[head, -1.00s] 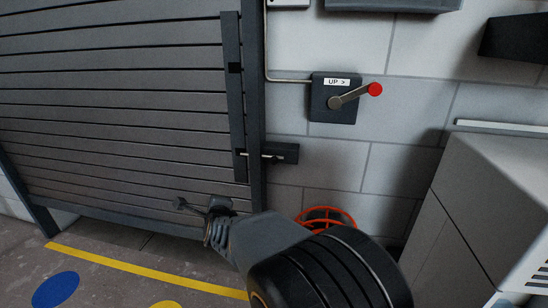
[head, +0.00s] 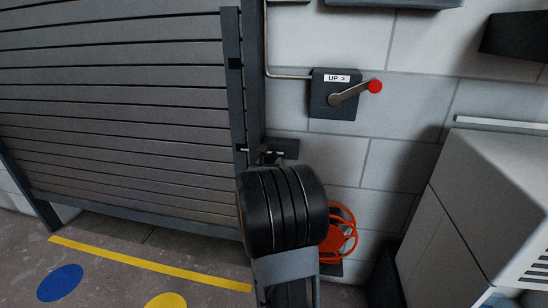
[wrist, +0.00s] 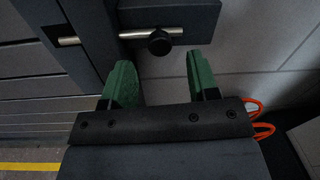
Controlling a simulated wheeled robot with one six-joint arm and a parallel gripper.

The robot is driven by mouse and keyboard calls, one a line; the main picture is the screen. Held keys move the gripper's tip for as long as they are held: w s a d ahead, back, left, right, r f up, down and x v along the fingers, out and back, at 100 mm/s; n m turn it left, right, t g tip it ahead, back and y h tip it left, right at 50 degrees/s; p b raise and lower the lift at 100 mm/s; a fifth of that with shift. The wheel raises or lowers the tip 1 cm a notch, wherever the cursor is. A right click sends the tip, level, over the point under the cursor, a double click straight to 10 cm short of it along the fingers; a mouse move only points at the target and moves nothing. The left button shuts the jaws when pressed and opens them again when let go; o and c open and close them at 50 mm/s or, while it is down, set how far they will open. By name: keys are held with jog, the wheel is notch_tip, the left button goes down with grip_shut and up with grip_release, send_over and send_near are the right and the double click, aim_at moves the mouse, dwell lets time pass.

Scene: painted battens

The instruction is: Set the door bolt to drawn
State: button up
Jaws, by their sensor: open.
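The door bolt (wrist: 135,34) is a thin silver rod with a round black knob (wrist: 159,42), lying across a dark bolt housing (wrist: 192,20). Part of the rod also shows further left, across the slatted door's edge strip, with the dark post between. In the head view the bolt housing (head: 288,147) is just above my arm's black joint, which hides most of the gripper. My gripper (wrist: 159,58) is open, its green fingers pointing toward the bolt. The knob is between the fingertips sideways and slightly beyond them in the picture; nothing is held. I cannot tell whether a finger touches it.
The grey slatted door (head: 120,110) fills the left. A dark lever box (head: 334,95) marked "UP >" with a red-tipped lever is above right. An orange reel (head: 338,235) is low beside my arm. A grey cabinet (head: 480,200) stands at right.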

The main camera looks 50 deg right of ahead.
aim_at(273, 157)
jog(key=shift+x, duration=2.85)
grip_shut()
